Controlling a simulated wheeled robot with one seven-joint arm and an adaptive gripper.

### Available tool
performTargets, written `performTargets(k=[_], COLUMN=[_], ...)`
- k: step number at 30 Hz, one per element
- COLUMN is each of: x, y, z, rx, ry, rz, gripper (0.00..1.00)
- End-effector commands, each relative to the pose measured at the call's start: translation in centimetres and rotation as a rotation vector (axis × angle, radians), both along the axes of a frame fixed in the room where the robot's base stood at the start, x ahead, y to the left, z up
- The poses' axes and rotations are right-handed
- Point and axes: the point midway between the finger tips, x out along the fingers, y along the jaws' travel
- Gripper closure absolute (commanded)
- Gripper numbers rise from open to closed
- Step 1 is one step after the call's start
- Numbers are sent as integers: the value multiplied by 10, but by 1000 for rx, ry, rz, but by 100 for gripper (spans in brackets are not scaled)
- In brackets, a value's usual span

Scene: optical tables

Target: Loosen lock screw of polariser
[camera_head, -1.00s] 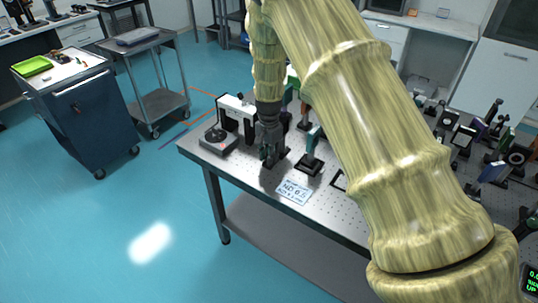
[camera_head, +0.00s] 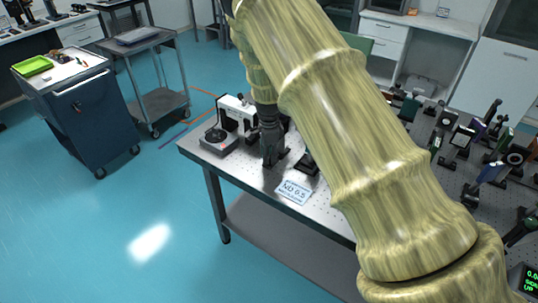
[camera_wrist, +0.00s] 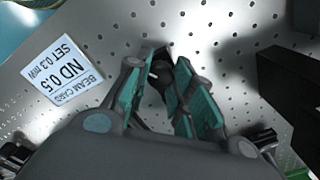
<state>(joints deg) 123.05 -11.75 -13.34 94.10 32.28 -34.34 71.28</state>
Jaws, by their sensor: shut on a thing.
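My gripper (camera_head: 271,160) points down over the near left part of the optical table (camera_head: 330,220). In the wrist view my gripper (camera_wrist: 163,62) has its teal-padded fingers closed in around a small dark part, apparently the polariser's lock screw (camera_wrist: 153,75). A dark mount, likely the polariser (camera_wrist: 163,57), stands at the fingertips. The fingers hide most of it, so its dial and the turn of the screw cannot be made out. In the head view my gripper and arm cover this spot.
A printed card reading ND 0.5 (camera_head: 293,193) lies flat nearby; it also shows in the wrist view (camera_wrist: 65,78). A dark block (camera_wrist: 285,95) is at right in the wrist view. Several optics mounts crowd the table's right part.

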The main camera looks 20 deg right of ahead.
Motion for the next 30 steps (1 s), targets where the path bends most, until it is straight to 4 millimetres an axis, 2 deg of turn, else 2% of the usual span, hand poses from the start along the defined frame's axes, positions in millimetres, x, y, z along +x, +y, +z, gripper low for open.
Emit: performTargets(k=[13,14,17,18,30], x=[1,1,1,1,1], y=[2,2,2,2,1], z=[1,1,1,1,6], rx=[2,2,2,2,1], ry=[-2,-2,-2,-2,-2], rz=[-10,-10,-9,-10,-10], gripper=[100,75,56,53,53])
